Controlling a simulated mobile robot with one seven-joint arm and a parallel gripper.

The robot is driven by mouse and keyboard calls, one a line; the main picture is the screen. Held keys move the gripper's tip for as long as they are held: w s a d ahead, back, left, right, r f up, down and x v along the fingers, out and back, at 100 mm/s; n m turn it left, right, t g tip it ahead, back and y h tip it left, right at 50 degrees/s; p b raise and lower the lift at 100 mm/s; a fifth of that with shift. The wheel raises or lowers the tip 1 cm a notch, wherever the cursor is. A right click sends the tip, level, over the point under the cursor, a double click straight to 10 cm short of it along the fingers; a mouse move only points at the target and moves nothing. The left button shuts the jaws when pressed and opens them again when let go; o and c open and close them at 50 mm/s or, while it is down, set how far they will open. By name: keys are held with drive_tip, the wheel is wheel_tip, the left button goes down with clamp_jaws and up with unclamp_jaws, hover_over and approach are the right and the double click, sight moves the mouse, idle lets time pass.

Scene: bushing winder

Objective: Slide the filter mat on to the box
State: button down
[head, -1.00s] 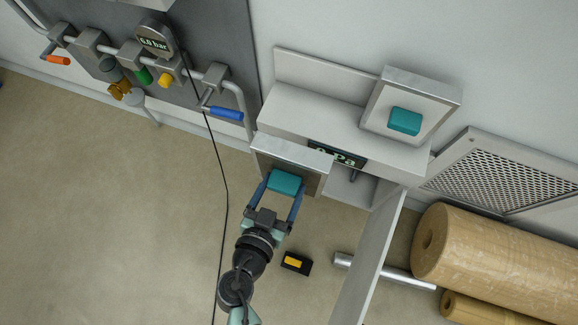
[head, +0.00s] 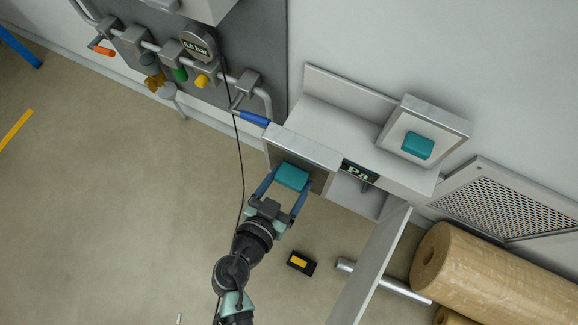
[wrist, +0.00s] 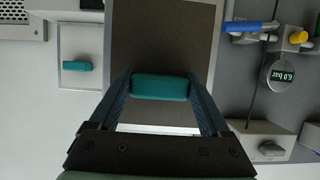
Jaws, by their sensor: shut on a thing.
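My gripper (head: 289,191) is shut on the teal handle (head: 292,177) of a square filter mat with a metal frame (head: 305,147) and a grey-brown face. In the wrist view the handle (wrist: 160,87) sits between both fingertips, in front of the dark face (wrist: 165,35). The mat is held upright at the front left of the white box (head: 342,133), covering part of its front and display (head: 359,173). I cannot tell whether mat and box touch. A second framed panel (head: 447,128) with a pale face and teal handle leans on the box's right end.
A white door (head: 372,265) stands open at the box's right. A blue lever (head: 254,119) and pipework are close left of the mat. A black cable hangs left of my arm. A black-yellow item (head: 300,262), a metal tube and brown rolls (head: 490,275) lie on the floor.

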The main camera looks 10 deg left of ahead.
drive_tip(key=shift+w+d, duration=0.25)
drive_tip(key=shift+w, duration=0.6)
drive_tip(key=w+d+b, duration=0.1)
drive_tip(key=w+d, duration=0.1)
drive_tip(key=w, duration=0.6)
drive_tip(key=w+d+b, duration=0.1)
drive_tip(key=w+d, duration=0.2)
drive_tip(key=w, duration=0.6)
drive_tip(key=shift+w+d+b, duration=0.15)
drive_tip(key=shift+d+b, duration=0.2)
drive_tip(key=shift+f+b, duration=0.35)
drive_tip(key=shift+b, duration=0.15)
idle(0.4)
unclamp_jaws()
drive_tip(key=p+v, duration=0.2)
drive_tip(key=v, duration=0.6)
idle(1.1)
